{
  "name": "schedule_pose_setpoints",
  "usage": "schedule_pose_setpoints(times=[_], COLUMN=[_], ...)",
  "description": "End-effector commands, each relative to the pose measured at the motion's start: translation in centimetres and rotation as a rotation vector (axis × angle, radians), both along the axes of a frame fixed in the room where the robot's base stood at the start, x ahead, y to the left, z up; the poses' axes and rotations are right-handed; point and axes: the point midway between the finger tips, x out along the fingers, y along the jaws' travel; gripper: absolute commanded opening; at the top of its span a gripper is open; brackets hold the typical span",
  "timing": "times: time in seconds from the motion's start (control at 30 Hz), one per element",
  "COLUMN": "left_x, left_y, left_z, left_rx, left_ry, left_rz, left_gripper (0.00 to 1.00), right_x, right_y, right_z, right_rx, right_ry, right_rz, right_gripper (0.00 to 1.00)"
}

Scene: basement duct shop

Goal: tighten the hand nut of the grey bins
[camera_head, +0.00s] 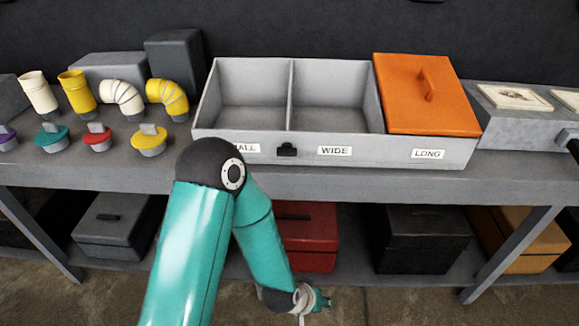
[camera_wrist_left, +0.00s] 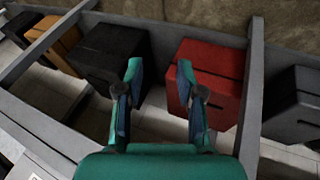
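The grey bins (camera_head: 205,115) stand on the bench top as one open box with compartments. The left and middle compartments look empty; an orange lid (camera_head: 420,95) covers the right one. A small black part (camera_head: 286,149), perhaps the hand nut, sits on the front wall between the labels; its tightness cannot be told. My left gripper (camera_head: 318,299) hangs low in front of the bench, well below the bins. In the left wrist view my left gripper (camera_wrist_left: 159,72) is open, with nothing between its fingers. My right gripper is not in view.
Pipe pieces (camera_head: 98,94) and coloured capped parts (camera_head: 97,138) stand left of the bins. Below, the shelf holds a red box (camera_head: 308,238), a black box (camera_head: 422,240) and others. The bench's front edge overhangs.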

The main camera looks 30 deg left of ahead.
Motion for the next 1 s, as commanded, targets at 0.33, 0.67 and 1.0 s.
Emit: schedule_pose_setpoints(times=[0.33, 0.67, 1.0], left_x=[8.2, 2.9, 5.1], left_y=[7.2, 12.4, 14.3], left_z=[18.7, 26.3, 27.1], left_rx=[-0.294, -0.575, -0.572], left_ry=[-0.838, -1.131, -1.134], left_rz=[0.808, 1.170, 1.185], left_gripper=[0.38, 0.38, 0.38], right_x=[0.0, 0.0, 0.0], right_y=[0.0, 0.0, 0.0], right_z=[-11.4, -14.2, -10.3], right_rx=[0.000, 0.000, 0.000], right_ry=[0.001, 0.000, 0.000], right_rz=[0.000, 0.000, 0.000], right_gripper=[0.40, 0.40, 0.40])
